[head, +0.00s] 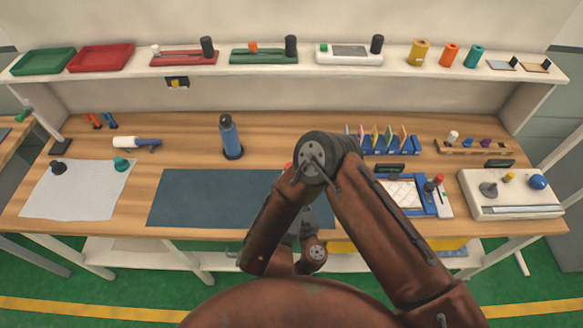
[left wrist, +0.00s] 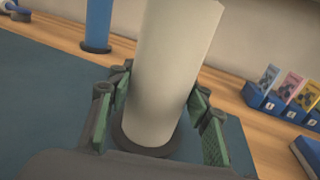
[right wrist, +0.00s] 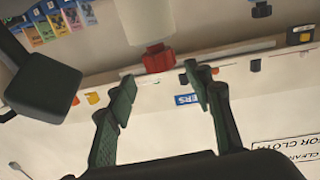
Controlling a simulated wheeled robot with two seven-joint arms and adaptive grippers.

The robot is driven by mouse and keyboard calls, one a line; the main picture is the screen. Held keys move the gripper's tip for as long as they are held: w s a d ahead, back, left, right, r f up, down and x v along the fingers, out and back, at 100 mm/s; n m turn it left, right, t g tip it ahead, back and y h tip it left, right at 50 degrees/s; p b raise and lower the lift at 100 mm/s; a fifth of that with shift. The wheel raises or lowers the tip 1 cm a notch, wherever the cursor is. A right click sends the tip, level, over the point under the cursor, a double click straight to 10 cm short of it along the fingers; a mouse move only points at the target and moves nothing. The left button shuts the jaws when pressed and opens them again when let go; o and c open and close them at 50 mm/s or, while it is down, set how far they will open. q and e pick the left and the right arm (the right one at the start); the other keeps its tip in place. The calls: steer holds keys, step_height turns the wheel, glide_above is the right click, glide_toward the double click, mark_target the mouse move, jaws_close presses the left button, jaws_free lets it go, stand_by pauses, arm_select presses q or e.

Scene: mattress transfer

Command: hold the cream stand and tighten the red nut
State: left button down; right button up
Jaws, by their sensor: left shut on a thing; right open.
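The cream stand (left wrist: 165,75) is a thick pale cylinder on a dark round base (left wrist: 148,145), on the dark blue mat (left wrist: 45,95). My left gripper (left wrist: 160,88) is shut on it, one green-padded finger on each side. In the right wrist view the cream stand (right wrist: 145,20) enters from the top edge, with the red nut (right wrist: 157,59) at its end. My right gripper (right wrist: 160,82) is open and empty, its fingertips just short of the nut in the picture. In the head view my arm hides most of the stand and both grippers.
A pale cloth (head: 75,195) lies at left. The mat's left part (head: 200,198) is clear. A shelf (head: 220,66) runs behind.

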steer(key=w, duration=0.3)
steer(key=w+d, duration=0.1)
steer(key=w, duration=0.1)
steer(key=shift+w, duration=0.7)
steer(key=shift+c, duration=0.3)
steer(key=c, duration=1.1)
